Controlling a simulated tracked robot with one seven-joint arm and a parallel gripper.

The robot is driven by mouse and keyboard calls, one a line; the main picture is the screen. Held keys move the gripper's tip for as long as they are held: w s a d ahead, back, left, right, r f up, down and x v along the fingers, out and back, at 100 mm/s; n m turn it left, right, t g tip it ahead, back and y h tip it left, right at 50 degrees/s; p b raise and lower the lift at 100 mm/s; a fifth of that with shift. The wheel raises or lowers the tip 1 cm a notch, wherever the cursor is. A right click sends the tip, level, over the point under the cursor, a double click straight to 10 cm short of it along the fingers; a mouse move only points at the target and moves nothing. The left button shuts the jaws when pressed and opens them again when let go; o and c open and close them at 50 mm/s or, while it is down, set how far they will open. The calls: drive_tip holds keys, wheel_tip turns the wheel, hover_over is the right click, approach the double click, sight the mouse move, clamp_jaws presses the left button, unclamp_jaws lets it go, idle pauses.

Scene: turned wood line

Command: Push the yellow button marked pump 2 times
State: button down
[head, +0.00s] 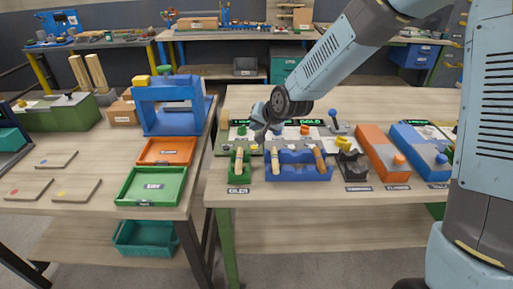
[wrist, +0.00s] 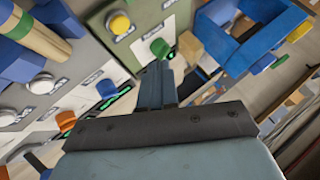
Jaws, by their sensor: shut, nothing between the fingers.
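The yellow button (wrist: 119,25) shows in the wrist view as a round cap on a grey-green panel, with a small label beside it too blurred to read. My gripper (wrist: 157,68) is shut and empty, its fingers pointing up the picture. In that view the fingertips lie to the right of and below the yellow button, close to a green button (wrist: 160,47). I cannot tell the gap in depth. In the head view my gripper (head: 264,132) hangs over the back left of the right-hand bench, and I cannot pick out the yellow button there.
In the wrist view an orange button (wrist: 66,119) and a white button (wrist: 41,83) sit on neighbouring panels. In the head view a blue rack (head: 298,173) with wooden handles stands in front. An orange box (head: 380,150) is to the right. A blue frame (head: 170,105) stands on the left bench.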

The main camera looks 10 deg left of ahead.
idle(0.8)
drive_tip(key=s+d+r+h, duration=0.3)
drive_tip(key=d+r, duration=0.4)
drive_tip(key=d, duration=0.5)
drive_tip(key=s+d+r+h, duration=0.25)
drive_tip(key=d+r, duration=0.45)
drive_tip(key=d, duration=0.5)
drive_tip(key=s+d+r, duration=0.2)
drive_tip(key=s+d, duration=0.6)
drive_tip(key=s, duration=0.2)
drive_tip(key=s+d+r+h, duration=0.1)
drive_tip(key=s+d+r, duration=0.2)
drive_tip(key=s+d, duration=0.4)
drive_tip(key=s, duration=0.2)
drive_tip(key=shift+s+d+r+m, duration=0.25)
drive_tip(key=shift+s+d+m, duration=0.15)
drive_tip(key=shift+s+h, duration=0.15)
drive_tip(key=shift+h, duration=0.1)
